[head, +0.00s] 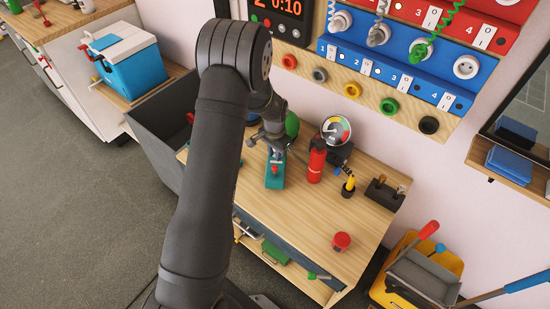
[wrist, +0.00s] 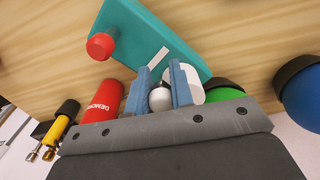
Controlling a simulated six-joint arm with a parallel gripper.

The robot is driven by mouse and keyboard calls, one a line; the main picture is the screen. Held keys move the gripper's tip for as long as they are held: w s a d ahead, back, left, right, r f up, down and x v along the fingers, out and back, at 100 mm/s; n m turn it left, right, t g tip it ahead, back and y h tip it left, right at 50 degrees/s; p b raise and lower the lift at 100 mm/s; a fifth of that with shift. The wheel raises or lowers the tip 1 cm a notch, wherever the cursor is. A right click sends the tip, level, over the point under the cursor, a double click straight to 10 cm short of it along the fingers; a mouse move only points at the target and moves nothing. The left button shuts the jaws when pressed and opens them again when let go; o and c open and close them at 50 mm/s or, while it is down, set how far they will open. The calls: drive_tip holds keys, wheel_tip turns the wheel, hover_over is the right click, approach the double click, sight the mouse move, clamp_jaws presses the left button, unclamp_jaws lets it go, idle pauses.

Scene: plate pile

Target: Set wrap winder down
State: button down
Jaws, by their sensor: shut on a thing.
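The wrap winder, as I take it, is a teal block (head: 275,182) with a red knob at the front of my gripper in the head view. In the wrist view its teal plate (wrist: 160,38) lies across the upper middle, with the red knob (wrist: 101,46) at its left end. My gripper (wrist: 167,88) has its blue fingers on either side of a pale grey rounded post at the plate's near end. In the head view my gripper (head: 274,145) is just behind the teal block. I cannot tell whether its underside touches the wooden bench.
A yellow-and-black item (head: 348,186) and a red button (head: 341,242) are farther right. A green round thing (head: 292,124) is behind my gripper. The bench front (head: 300,225) is clear.

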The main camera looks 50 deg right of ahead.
sight(277, 164)
wheel_tip(277, 164, up, 8)
drive_tip(key=shift+f, duration=0.25)
drive_tip(key=s+a+r+n, duration=0.1)
drive_tip(key=s+a+n, duration=0.5)
drive_tip(key=s, duration=0.4)
drive_tip(key=s+a+r+n, duration=0.1)
drive_tip(key=s+a+n, duration=0.45)
drive_tip(key=s, duration=0.35)
drive_tip(key=w+d+f, duration=0.1)
drive_tip(key=w+f, duration=0.9)
drive_tip(key=w, duration=0.1)
drive_tip(key=shift+w+f, duration=0.15)
drive_tip(key=shift+f, duration=0.15)
drive_tip(key=shift+f, duration=0.15)
drive_tip(key=c, duration=1.3)
unclamp_jaws()
drive_tip(key=shift+o, duration=0.2)
